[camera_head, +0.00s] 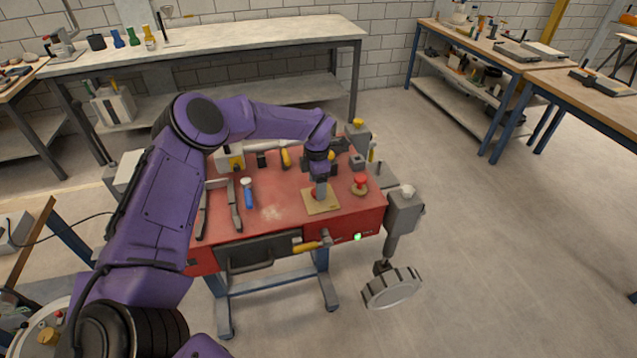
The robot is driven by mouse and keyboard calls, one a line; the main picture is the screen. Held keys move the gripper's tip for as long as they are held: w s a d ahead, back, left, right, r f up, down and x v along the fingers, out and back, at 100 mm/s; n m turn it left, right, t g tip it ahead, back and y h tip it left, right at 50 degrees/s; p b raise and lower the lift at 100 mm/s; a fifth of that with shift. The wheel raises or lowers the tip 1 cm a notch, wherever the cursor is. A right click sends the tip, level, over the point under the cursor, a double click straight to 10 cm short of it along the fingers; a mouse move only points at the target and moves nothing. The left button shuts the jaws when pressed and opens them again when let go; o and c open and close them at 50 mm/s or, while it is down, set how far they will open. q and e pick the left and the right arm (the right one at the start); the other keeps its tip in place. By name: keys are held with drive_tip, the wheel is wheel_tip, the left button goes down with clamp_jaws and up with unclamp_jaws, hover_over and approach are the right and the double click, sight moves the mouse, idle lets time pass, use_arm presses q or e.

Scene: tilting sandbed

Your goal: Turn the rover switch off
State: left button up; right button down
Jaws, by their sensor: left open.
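A red-topped cart or bench (270,215) stands in the middle of the view. On its right part lies a tan plate (328,207) with a small red part on it, mostly hidden by my left gripper (319,192). The gripper is open and points down right over the plate; whether it touches the red part I cannot tell. A red mushroom-shaped knob (360,181) stands just right of the plate. A small green light (357,237) glows on the cart's front face. None of these shows a readable label, so I cannot tell which is the rover switch.
A yellow-handled lever (308,246) is on the front, and a grey handwheel (391,288) hangs at the right. A long workbench (200,42) stands behind. The floor at right is clear.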

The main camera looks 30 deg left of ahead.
use_arm(q)
drive_tip(key=shift+w+f, duration=0.15)
drive_tip(key=shift+f, duration=0.55)
drive_tip(key=shift+w+f, duration=0.1)
drive_tip(key=shift+f, duration=0.35)
drive_tip(key=shift+d+r, duration=0.15)
drive_tip(key=c, duration=1.1)
drive_tip(key=shift+o, duration=0.2)
